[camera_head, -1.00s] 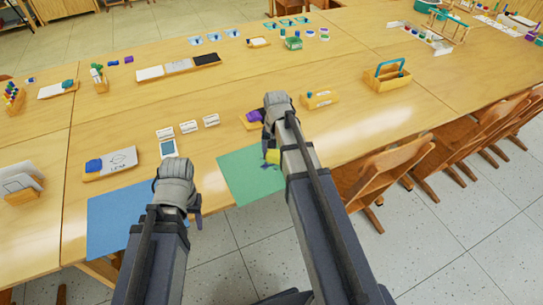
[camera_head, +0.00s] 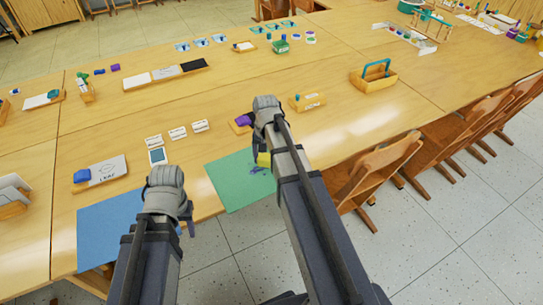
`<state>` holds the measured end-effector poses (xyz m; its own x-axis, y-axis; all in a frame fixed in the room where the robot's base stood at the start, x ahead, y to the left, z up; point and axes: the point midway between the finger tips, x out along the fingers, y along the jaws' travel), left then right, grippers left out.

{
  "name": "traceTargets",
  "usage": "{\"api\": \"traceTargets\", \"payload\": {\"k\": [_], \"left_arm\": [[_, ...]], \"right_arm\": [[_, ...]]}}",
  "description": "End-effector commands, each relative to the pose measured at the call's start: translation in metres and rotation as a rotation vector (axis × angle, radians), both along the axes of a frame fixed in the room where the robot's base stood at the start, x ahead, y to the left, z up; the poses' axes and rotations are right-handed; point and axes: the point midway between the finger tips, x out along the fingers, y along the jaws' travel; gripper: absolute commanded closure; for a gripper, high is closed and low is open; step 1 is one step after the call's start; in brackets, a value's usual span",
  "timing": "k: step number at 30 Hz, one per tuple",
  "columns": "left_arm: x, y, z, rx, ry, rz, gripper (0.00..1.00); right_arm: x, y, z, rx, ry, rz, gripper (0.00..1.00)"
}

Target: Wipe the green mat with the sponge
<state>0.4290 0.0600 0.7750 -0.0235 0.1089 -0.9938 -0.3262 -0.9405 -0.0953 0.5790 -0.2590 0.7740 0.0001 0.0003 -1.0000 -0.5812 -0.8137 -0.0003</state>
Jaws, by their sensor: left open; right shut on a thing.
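The green mat (camera_head: 228,183) lies at the table's front edge, partly covered by my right arm. Dark blue marks (camera_head: 258,170) show on its right part. My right gripper (camera_head: 264,148) is over the mat's upper right and is shut on the yellow sponge (camera_head: 264,159), which shows just below the gripper. I cannot tell whether the sponge touches the mat. My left gripper (camera_head: 186,218) is open and empty, near the right edge of the blue mat (camera_head: 102,228), left of the green mat.
A purple item on a wooden tray (camera_head: 240,123) sits just behind the green mat. A wooden box (camera_head: 308,102) and a handled caddy (camera_head: 373,78) stand to the right. White cards (camera_head: 177,133) lie behind the mats. Wooden chairs (camera_head: 372,172) line the front edge.

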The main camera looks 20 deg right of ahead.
Motion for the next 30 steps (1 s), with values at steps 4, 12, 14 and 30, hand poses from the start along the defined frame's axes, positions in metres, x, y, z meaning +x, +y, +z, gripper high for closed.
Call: {"api": "traceTargets", "payload": {"k": [4, 12, 14, 30], "left_arm": [[0.0, 0.0, 0.0, 0.0, 0.0, 0.0, 0.5], [0.0, 0.0, 0.001, 0.0, 0.0, 0.0, 0.5], [0.0, 0.0, 0.001, 0.0, 0.0, 0.0, 0.5], [0.0, 0.0, -0.001, 0.0, 0.0, 0.0, 0.5]], "right_arm": [[-0.002, 0.015, 0.0, 0.002, 0.0, 0.002, 0.68], [-0.001, 0.019, 0.001, 0.002, -0.001, 0.0, 0.68], [-0.001, 0.021, 0.001, 0.001, -0.002, 0.0, 0.68], [-0.005, 0.057, -0.001, 0.001, -0.002, 0.0, 0.68]]}}
